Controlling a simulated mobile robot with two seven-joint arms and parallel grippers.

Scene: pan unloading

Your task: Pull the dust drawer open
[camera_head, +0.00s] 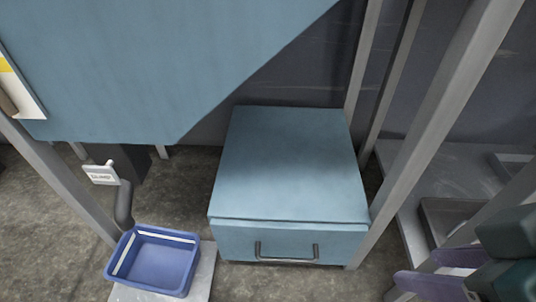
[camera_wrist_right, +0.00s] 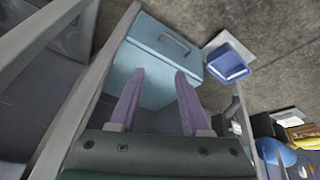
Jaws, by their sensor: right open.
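The dust drawer (camera_head: 287,240) is the front of a light blue box (camera_head: 288,160) standing on the floor. Its dark bar handle (camera_head: 288,258) is on the front face. The front sits close against the box, with a thin seam under the top edge. My right gripper (camera_head: 440,271) is at the lower right, apart from the handle, its purple fingers open and empty. In the right wrist view the fingers (camera_wrist_right: 160,75) are spread, with the box (camera_wrist_right: 135,60) and handle (camera_wrist_right: 175,42) beyond them. My left gripper is not in view.
A grey metal post (camera_head: 430,125) rises between my right gripper and the box. A blue bin (camera_head: 155,262) stands on a pale slab left of the drawer, under a dark pipe (camera_head: 124,205). A large blue hopper (camera_head: 150,70) hangs above. Floor before the drawer looks clear.

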